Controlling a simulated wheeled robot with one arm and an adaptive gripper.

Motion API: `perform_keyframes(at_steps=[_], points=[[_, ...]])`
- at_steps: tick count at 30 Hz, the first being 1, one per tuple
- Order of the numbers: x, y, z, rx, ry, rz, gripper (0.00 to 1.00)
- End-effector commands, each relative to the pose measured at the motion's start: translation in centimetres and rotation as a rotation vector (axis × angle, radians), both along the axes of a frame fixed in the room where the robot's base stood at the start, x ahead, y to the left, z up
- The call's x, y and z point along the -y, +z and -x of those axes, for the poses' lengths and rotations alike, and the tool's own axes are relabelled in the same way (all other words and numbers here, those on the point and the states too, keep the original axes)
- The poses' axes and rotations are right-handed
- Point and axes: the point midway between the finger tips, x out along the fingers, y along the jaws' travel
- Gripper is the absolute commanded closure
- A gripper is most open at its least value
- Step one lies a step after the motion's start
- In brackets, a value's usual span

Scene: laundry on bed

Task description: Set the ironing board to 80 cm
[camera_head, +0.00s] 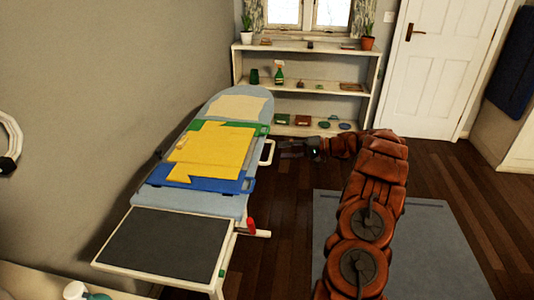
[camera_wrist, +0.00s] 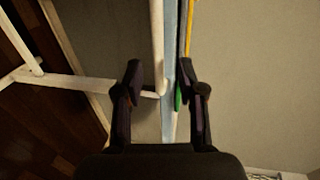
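The ironing board (camera_head: 190,200) stands along the left wall, its light blue top raised on white legs. A white loop handle (camera_head: 267,152) sticks out from its right side, and a red lever (camera_head: 251,225) sits at the near right edge. My gripper (camera_head: 281,149) is just right of the loop handle. In the wrist view my gripper (camera_wrist: 162,72) is open. A white bar (camera_wrist: 157,45) and the edge-on board (camera_wrist: 169,70) lie between its fingers in the picture. I cannot tell whether a finger touches them. The red lever is not visible in the wrist view.
A yellow garment (camera_head: 215,145) and blue and green flat pieces lie on the board. A dark grey panel (camera_head: 160,245) is at its near end. A white shelf (camera_head: 310,90) stands behind. Dark wooden floor and a grey rug (camera_head: 440,240) lie to the right.

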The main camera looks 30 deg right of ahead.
Motion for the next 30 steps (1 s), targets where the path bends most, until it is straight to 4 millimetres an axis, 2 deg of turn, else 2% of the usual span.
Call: perform_keyframes(at_steps=[13,24,25,30], points=[[-3.8,-1.2,-3.3,-0.003,-0.006,0.001,0.61],[-4.4,-1.3,-3.9,-0.003,-0.006,0.002,0.61],[-4.4,-1.3,-3.9,-0.003,-0.006,0.002,0.62],[-4.4,-1.3,-3.9,-0.003,-0.005,0.002,0.80]])
